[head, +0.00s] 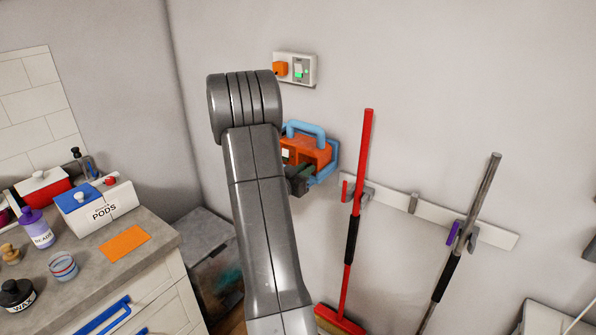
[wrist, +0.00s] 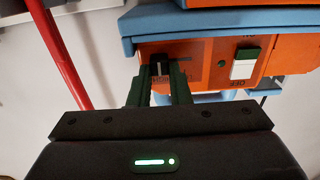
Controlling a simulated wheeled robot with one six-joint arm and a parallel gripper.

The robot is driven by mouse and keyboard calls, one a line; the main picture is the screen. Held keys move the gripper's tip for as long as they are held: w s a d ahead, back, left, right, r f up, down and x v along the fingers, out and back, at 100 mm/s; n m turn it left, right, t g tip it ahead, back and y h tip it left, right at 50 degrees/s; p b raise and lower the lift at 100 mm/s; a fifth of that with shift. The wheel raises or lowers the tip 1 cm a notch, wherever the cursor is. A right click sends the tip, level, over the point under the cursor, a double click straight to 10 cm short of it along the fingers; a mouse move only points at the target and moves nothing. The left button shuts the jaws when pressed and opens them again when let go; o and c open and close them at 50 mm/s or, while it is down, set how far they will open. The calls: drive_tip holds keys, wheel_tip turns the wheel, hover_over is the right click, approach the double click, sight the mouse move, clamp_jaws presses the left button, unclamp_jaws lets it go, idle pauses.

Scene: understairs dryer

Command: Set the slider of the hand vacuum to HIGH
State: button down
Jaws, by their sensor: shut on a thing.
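The hand vacuum (head: 318,154) is orange with a light blue handle and hangs on the wall behind my arm. It fills the top of the wrist view (wrist: 210,48). Its small black slider (wrist: 159,62) sits on the orange face, with upside-down lettering beside it that is too small to read surely. My gripper (wrist: 161,80) has its two green fingers shut on the slider. In the head view my gripper (head: 298,180) is at the vacuum's lower front, partly hidden by my arm. A white rocker switch (wrist: 244,64) with a green end sits right of the slider, near an upside-down OFF label.
A red broom (head: 360,190) and a grey-handled one (head: 470,225) hang from a white rail (head: 415,204) at right. An outlet plate (head: 310,70) is above the vacuum. A counter (head: 150,215) with a PODS box (head: 106,208) and bottles stands at left.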

drive_tip(key=c, duration=1.3)
unclamp_jaws()
drive_tip(key=shift+s, duration=0.15)
drive_tip(key=b+v, duration=0.2)
drive_tip(key=v, duration=1.1)
drive_tip(key=shift+s+a, duration=0.25)
drive_tip(key=shift+d, duration=0.1)
drive_tip(key=shift+w+a+p+x, duration=0.15)
drive_tip(key=shift+p+x, duration=0.3)
drive_tip(key=shift+x, duration=1.85)
drive_tip(key=shift+w+a+p+x, duration=0.15)
drive_tip(key=shift+p+x, duration=0.25)
drive_tip(key=shift+x, duration=1.9)
drive_tip(key=shift+w+a+p+x, duration=0.15)
drive_tip(key=shift+p+x, duration=0.3)
drive_tip(key=shift+x, duration=1.85)
drive_tip(key=shift+s, duration=0.1)
